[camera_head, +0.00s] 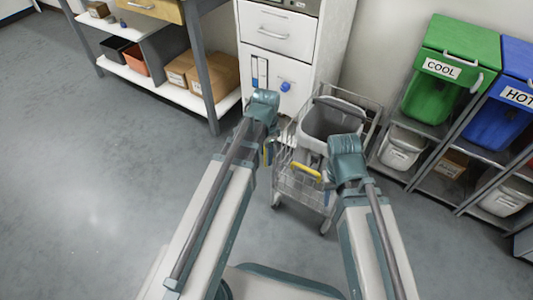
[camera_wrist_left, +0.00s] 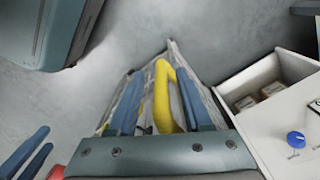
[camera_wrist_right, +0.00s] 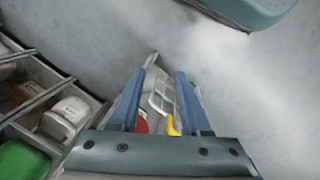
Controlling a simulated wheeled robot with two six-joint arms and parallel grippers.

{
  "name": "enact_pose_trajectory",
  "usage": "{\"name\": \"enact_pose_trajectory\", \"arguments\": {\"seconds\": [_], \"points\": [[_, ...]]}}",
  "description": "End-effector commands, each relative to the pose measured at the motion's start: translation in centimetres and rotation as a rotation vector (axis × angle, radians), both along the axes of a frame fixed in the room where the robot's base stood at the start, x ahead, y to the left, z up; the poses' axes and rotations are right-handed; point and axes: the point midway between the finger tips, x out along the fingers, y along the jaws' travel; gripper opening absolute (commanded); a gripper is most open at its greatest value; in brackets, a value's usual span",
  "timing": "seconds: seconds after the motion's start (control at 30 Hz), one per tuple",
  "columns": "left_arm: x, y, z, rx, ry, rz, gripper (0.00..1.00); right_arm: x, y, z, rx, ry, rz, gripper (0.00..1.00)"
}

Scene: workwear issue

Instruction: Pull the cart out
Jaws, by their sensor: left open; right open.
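The cart (camera_head: 305,185) is a wire-sided trolley on casters holding a grey bin (camera_head: 330,120). It stands between the white cabinet and the bin rack. A yellow handle (camera_head: 306,171) shows on its near side. My left gripper (camera_head: 268,152) is at the cart's left side, open. In the left wrist view a yellow handle (camera_wrist_left: 162,90) lies between its blue fingers; contact is not clear. My right gripper (camera_head: 328,178) is at the cart's right side, open. In the right wrist view, part of a yellow handle (camera_wrist_right: 171,126) shows between its fingers, low near the palm.
The white cabinet (camera_head: 277,35) with a blue knob stands behind left. A rack at right holds a green bin (camera_head: 450,70) and a blue bin (camera_head: 500,105). A workbench shelf (camera_head: 165,90) with boxes is at left. The grey floor (camera_head: 100,190) at left is clear.

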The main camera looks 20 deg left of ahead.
Motion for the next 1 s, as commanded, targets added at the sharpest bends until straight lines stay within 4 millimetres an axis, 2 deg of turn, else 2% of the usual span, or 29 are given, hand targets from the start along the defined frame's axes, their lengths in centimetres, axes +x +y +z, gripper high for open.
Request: {"name": "enact_pose_trajectory", "arguments": {"seconds": [0.03,0.7,0.83,1.0], "points": [[0.0,0.0,0.9,0.0,0.0,0.0,0.49,0.0,0.0,0.9,0.0,0.0,-0.001,0.47],[0.0,-0.1,10.8,-0.001,0.0,-0.002,0.49,-0.1,0.2,10.8,0.01,0.004,-0.006,0.47],[0.0,-0.2,12.3,-0.001,0.0,-0.003,0.49,-0.1,0.2,12.2,0.01,0.004,-0.006,0.47],[0.0,-0.2,12.9,-0.002,0.001,-0.003,0.49,-0.1,0.2,12.9,0.01,0.004,-0.006,0.47]]}}
